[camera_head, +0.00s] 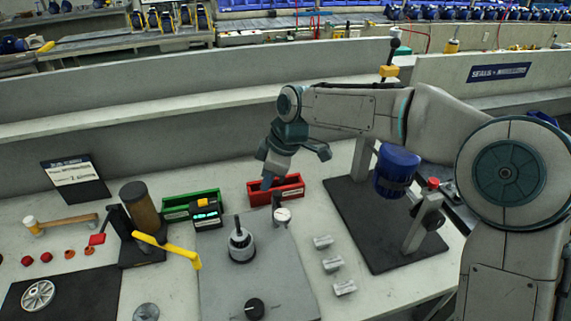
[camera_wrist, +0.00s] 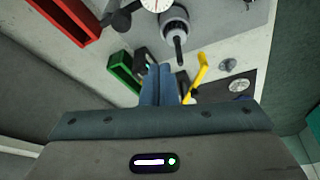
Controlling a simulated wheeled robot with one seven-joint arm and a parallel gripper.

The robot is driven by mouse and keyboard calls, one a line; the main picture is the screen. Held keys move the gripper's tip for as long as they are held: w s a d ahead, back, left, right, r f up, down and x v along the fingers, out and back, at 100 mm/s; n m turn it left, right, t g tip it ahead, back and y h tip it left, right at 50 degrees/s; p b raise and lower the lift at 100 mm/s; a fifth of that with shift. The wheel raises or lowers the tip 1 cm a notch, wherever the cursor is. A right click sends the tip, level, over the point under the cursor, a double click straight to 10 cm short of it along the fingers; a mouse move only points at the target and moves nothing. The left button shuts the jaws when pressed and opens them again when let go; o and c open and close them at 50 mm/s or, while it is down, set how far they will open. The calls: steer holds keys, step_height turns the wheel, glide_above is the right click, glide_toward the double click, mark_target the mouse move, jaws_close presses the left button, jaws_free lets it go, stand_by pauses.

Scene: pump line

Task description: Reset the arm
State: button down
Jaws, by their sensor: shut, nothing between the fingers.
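My arm reaches in from the right in the head view and bends down over the workbench. My gripper (camera_head: 266,182) hangs beside the red bin (camera_head: 288,194), toward the back of the bench. In the wrist view my gripper (camera_wrist: 160,68) has its two fingers together with nothing between them. The green bin (camera_wrist: 124,72) and the yellow lever (camera_wrist: 199,72) lie beyond the fingertips there. I cannot tell whether the fingertips touch anything.
A grey plate (camera_head: 218,290) with a chuck-like fitting (camera_head: 241,246) and a dial gauge (camera_head: 282,215) lies in front. A blue motor (camera_head: 396,168) stands on a black base at right. Several small metal blocks (camera_head: 331,264) lie between. A low wall (camera_head: 160,95) runs behind.

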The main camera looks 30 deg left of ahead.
steer(key=w+d+r+m+t+h, duration=0.15)
steer(key=d+m, duration=0.35)
steer(key=d, duration=0.8)
steer(key=d+r+m+t+h, duration=0.15)
steer(key=d+m, duration=0.45)
steer(key=d, duration=0.7)
steer(key=s+d+m, duration=0.5)
steer(key=s+d, duration=0.1)
steer(key=d, duration=0.3)
steer(key=s+d+f+m+t, duration=0.1)
steer(key=s+d+m, duration=0.4)
steer(key=d, duration=0.5)
steer(key=shift+s+d+f+m+t, duration=0.25)
steer(key=shift+s+f+m+t, duration=0.1)
steer(key=shift+m, duration=0.45)
steer(key=shift+a+r, duration=0.1)
